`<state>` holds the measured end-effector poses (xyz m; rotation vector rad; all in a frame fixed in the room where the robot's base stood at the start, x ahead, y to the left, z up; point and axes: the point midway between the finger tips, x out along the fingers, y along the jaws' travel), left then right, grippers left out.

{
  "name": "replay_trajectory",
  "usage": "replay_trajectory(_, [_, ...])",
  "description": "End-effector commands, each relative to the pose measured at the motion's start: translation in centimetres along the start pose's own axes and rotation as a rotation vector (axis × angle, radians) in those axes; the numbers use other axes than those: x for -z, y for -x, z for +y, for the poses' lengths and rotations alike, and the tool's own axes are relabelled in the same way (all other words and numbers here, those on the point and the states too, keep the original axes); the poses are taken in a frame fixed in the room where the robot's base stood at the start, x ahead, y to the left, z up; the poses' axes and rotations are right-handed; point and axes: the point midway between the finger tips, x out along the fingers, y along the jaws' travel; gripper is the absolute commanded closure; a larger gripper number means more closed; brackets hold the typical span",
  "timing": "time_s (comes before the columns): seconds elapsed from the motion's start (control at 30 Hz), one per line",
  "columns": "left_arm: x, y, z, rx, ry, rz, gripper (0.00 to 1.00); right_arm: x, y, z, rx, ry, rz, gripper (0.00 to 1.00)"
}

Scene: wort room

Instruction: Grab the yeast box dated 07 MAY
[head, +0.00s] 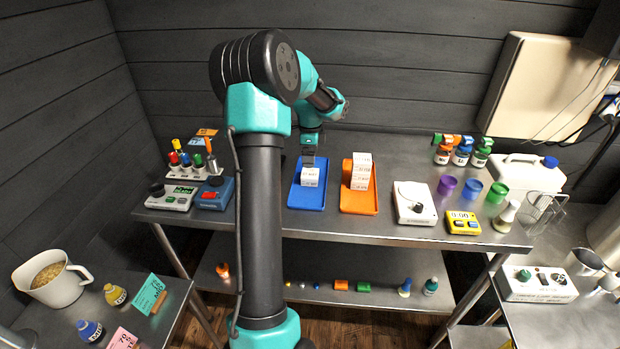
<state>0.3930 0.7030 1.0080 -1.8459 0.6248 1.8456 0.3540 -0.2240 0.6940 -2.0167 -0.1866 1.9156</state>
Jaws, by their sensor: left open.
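A white box or short stack of boxes with small printed dates (312,179) sits on the blue tray (306,202) in the middle of the table. A taller stack of white boxes (358,178) with similar printing stands on the orange tray (357,208) to its right. The dates are too small for me to read surely, so I cannot tell which box is 07 MAY. My left gripper (308,159) is open, pointing down just above and behind the boxes on the blue tray; I cannot tell whether it touches them. My right gripper is out of view.
Left of the blue tray are a blue device (215,193), a white device (173,196) and a rack of coloured-top bottles (190,160). A white scale-like device (414,202) and a yellow timer (462,222) stand right of the orange tray. Coloured cups (471,192) are farther right.

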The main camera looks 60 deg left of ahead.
Motion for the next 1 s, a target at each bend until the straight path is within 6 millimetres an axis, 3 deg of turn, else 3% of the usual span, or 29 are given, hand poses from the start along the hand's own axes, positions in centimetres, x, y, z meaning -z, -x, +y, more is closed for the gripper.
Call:
replay_trajectory(0.2, [0.0, -3.3, 0.0, -0.002, -0.002, -0.001, 0.08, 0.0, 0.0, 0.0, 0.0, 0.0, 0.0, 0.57])
replay_trajectory(0.67, [0.0, -4.0, 0.0, 0.0, -0.001, 0.0, 0.08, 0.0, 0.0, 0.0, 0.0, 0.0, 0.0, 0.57])
replay_trajectory(1.0, [-0.1, -8.0, -0.3, -0.003, -0.001, -0.001, 0.08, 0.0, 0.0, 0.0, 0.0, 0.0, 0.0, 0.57])
